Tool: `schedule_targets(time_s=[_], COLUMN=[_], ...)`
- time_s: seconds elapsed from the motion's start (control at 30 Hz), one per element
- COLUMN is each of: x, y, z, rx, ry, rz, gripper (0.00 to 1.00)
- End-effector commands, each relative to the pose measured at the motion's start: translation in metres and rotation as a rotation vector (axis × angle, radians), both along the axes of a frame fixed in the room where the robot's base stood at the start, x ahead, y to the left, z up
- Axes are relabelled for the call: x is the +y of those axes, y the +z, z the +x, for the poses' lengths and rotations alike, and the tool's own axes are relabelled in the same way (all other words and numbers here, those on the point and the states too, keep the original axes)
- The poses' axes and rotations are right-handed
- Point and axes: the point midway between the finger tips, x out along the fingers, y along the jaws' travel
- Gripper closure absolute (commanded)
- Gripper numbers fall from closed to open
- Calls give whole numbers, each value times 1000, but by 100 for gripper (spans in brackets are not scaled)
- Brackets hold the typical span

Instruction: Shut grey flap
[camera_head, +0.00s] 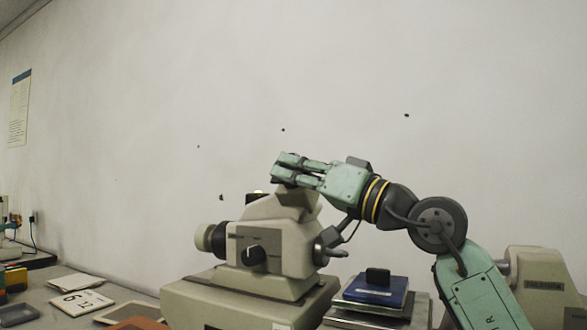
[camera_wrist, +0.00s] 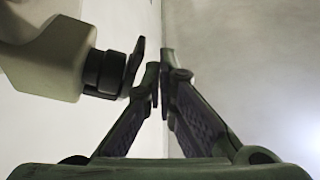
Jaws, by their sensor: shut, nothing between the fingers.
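My gripper (camera_head: 280,170) is shut and empty, with its fingers level and pointing left, at the top of a beige-grey machine (camera_head: 275,248). I cannot tell whether it touches the machine. In the wrist view the fingertips of my gripper (camera_wrist: 161,80) meet near the middle. To their left is a beige housing (camera_wrist: 45,65) with a black stepped knob-like part (camera_wrist: 108,70), close to the left finger. I cannot clearly pick out a grey flap; part of the machine's top is hidden behind my fingers.
A blue box with a black handle (camera_head: 375,290) stands right of the machine. A beige device (camera_head: 540,285) is at the far right, partly behind my arm. A white number card (camera_head: 82,302) and coloured blocks (camera_head: 15,278) lie at left. Space above is clear.

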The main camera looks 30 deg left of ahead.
Motion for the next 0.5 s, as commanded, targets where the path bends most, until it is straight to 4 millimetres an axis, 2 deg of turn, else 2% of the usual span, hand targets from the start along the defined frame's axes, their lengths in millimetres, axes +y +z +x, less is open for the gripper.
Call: schedule_targets(time_s=[0.37,0.5], x=[0,-1], y=[1,12], z=[-1,-12], rx=[0,-3], ry=[0,1], rz=[0,-1], gripper=[100,100])
